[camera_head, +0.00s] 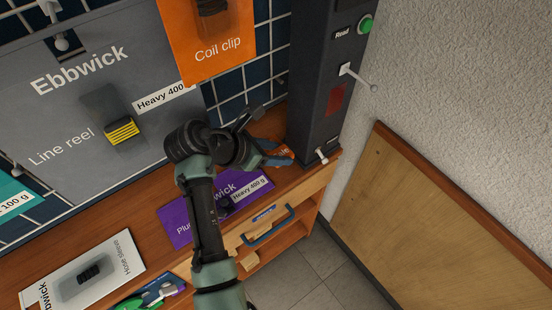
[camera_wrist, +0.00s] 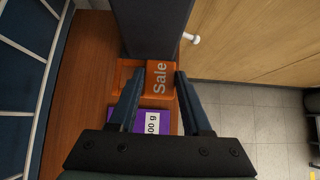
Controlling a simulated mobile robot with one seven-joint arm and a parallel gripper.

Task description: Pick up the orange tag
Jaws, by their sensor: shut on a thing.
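The orange tag (camera_wrist: 160,80), printed "Sale", is between the fingertips of my gripper (camera_wrist: 157,75) in the wrist view. My gripper is shut on it at the foot of the dark column. In the head view only a small part of the orange tag (camera_head: 286,152) shows past my gripper (camera_head: 277,157), at the back right of the wooden bench. My fingers hide part of its edges, and I cannot tell whether it touches the bench.
The dark column (camera_head: 325,85) with a green button (camera_head: 366,25) and small levers stands close behind. A purple card (camera_head: 185,222) lies on the bench (camera_head: 120,215) near my gripper. A drawer with a blue handle (camera_head: 268,228) is below. A white card (camera_head: 110,255) lies front left.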

